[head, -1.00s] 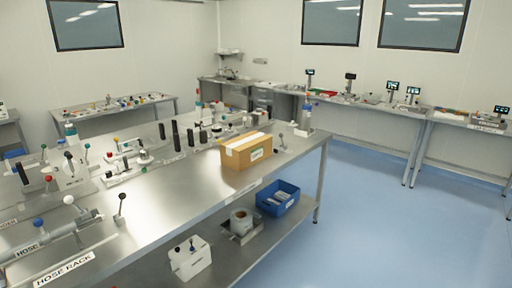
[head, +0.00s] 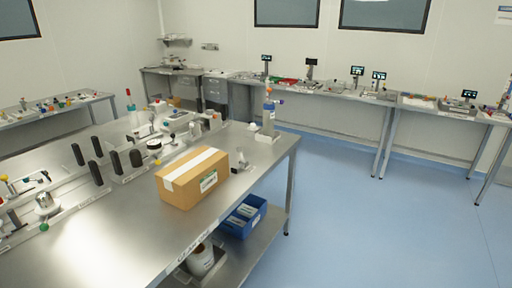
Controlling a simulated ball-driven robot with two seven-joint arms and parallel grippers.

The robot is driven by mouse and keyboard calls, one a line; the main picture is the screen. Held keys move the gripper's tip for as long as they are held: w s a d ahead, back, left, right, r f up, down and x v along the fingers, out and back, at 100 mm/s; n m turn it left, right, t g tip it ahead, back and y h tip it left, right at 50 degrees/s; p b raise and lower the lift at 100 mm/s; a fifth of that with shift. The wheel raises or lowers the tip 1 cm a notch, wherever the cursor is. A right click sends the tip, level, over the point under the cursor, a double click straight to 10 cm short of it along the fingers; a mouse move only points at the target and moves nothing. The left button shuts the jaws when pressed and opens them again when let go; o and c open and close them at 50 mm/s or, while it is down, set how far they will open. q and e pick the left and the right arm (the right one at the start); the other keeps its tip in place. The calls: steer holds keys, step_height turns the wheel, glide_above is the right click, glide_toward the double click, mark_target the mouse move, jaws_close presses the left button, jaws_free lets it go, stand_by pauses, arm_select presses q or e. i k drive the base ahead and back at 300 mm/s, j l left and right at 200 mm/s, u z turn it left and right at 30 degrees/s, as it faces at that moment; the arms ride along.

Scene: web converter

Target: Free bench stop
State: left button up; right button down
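In the head view a long steel bench (head: 117,244) runs from the lower left to the middle. A closed cardboard box (head: 192,177) with white tape on top and a label on its side stands near its right front edge. Behind the box are several black upright handles (head: 96,172) and small fittings. A small lever fitting (head: 241,163) stands right of the box. I cannot tell which part is the bench stop. Neither of my grippers is in view.
A bottle (head: 268,112) stands at the bench's far right corner. Wall benches (head: 340,92) with small screens line the back. The blue floor (head: 370,220) at right is clear.

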mark_target(239, 149)
steer(key=i+u, duration=0.1)
steer(key=i, duration=0.4)
steer(key=i+l+u, duration=0.1)
steer(key=i, duration=0.45)
steer(key=l, duration=0.1)
